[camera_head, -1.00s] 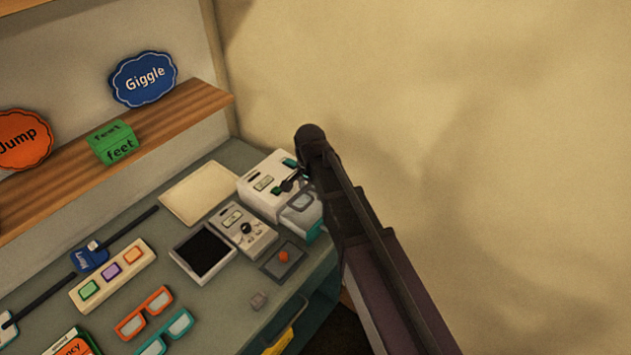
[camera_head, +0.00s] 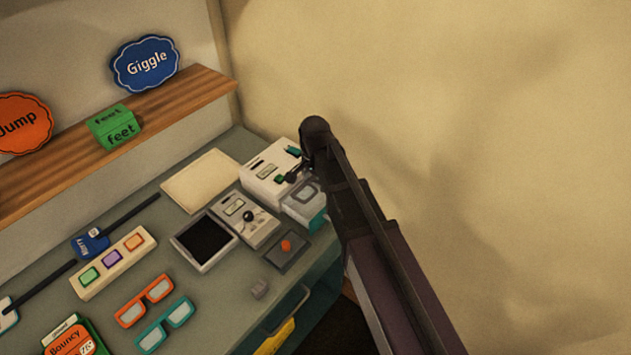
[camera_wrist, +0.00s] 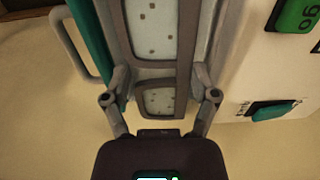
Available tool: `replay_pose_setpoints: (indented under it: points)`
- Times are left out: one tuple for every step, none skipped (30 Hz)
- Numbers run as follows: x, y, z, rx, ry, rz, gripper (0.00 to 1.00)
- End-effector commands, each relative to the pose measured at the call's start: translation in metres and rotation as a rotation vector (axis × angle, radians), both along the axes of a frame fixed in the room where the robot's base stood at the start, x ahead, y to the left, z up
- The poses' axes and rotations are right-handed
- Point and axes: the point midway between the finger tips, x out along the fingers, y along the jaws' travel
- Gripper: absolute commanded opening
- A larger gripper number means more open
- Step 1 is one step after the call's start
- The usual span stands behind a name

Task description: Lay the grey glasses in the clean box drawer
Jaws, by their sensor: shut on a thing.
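The grey glasses (camera_wrist: 185,65) are in my gripper (camera_wrist: 160,82), whose fingers are shut on their frame. In the wrist view they lie lengthwise over the open drawer, with a speckled pale surface showing through the lenses. The drawer has a teal front (camera_wrist: 88,35) with a pale handle and sticks out from the white clean box (camera_head: 272,180). In the head view the glasses (camera_head: 306,192) are at the open drawer (camera_head: 318,221), beside my gripper (camera_head: 293,176). I cannot tell whether they touch the drawer floor.
Orange glasses (camera_head: 144,301) and teal glasses (camera_head: 165,325) lie on the grey counter. A white device with a knob (camera_head: 246,220), a dark-screened tray (camera_head: 204,241) and a pad with an orange button (camera_head: 285,250) stand near the box. A wall rises behind; my arm reaches in from the right.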

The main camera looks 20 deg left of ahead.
Motion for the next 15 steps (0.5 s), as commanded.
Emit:
replay_pose_setpoints:
  points:
    - [0.0001, -0.0001, -0.0062, 0.000, 0.000, 0.000, 0.32]
    - [0.0001, -0.0003, -0.0077, 0.000, 0.000, 0.000, 0.32]
    - [0.0001, -0.0003, -0.0096, 0.000, 0.000, 0.000, 0.32]
    - [0.0002, -0.0003, -0.0108, 0.000, 0.000, 0.000, 0.32]
    - [0.0002, -0.0003, -0.0120, 0.000, 0.000, -0.001, 0.32]
    - [0.0003, -0.0004, -0.0133, 0.000, 0.000, -0.001, 0.32]
    - [0.0003, -0.0004, -0.0141, 0.000, 0.000, -0.001, 0.32]
    - [0.0003, -0.0004, -0.0148, 0.000, 0.000, -0.001, 0.32]
    - [0.0003, -0.0006, -0.0154, 0.000, 0.000, -0.001, 0.32]
    - [0.0003, -0.0006, -0.0158, 0.000, 0.000, -0.001, 0.32]
    - [0.0004, -0.0006, -0.0160, 0.000, 0.000, -0.001, 0.32]
    - [0.0004, -0.0007, -0.0162, 0.000, 0.000, -0.001, 0.32]
    - [0.0005, -0.0007, -0.0162, 0.000, 0.000, -0.001, 0.32]
    - [0.0005, -0.0007, -0.0162, 0.000, 0.000, -0.001, 0.32]
    - [0.0005, -0.0007, -0.0161, 0.000, 0.000, -0.001, 0.32]
